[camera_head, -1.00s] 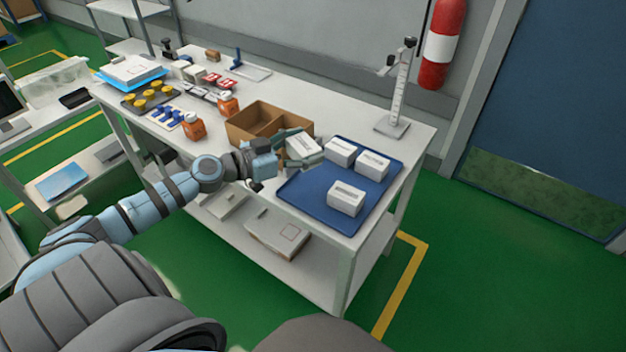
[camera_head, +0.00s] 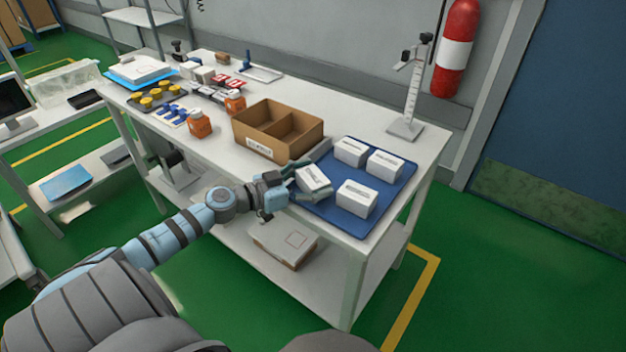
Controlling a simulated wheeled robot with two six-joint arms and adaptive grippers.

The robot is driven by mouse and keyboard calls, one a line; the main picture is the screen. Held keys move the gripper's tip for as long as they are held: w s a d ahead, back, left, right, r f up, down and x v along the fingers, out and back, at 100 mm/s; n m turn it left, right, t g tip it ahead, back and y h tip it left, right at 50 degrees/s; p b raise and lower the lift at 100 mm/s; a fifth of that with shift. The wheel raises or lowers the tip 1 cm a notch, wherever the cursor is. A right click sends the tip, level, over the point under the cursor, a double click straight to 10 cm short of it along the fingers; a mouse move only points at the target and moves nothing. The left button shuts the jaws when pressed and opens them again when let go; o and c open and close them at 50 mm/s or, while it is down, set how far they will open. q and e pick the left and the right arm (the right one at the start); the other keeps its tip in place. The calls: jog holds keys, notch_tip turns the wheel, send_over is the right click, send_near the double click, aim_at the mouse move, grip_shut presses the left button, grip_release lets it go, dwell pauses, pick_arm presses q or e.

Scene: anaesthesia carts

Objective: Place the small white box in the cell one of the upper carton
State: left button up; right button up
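A small white box (camera_head: 313,178) is held tilted in my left gripper (camera_head: 305,185), whose fingers lie along its sides. The gripper and box are over the left edge of the blue tray (camera_head: 325,212), near the table's front edge. The open brown carton (camera_head: 262,149) stands on the table behind and left of the gripper. A divider splits it into two cells, and both look empty from here. Three more white boxes, at the back (camera_head: 350,151), right (camera_head: 385,165) and front (camera_head: 356,198), sit on the tray. My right gripper is not in view.
Orange-and-white bottles (camera_head: 199,124), yellow-topped items on a dark tray (camera_head: 157,96) and blue items (camera_head: 173,114) stand left of the carton. A height-gauge-like stand (camera_head: 406,128) is at the back right. Another box (camera_head: 284,244) lies on the lower shelf.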

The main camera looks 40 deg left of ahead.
pick_arm(q)
jog(key=shift+r, duration=0.1)
jog(key=shift+s+a, duration=0.1)
jog(key=shift+s, duration=0.3)
jog(key=shift+v, duration=0.8)
jog(key=p+v, duration=0.8)
jog(key=v, duration=0.1)
jog(key=shift+s+r+p, duration=0.15)
jog(key=shift+s+p, duration=0.15)
jog(key=shift+p, duration=0.1)
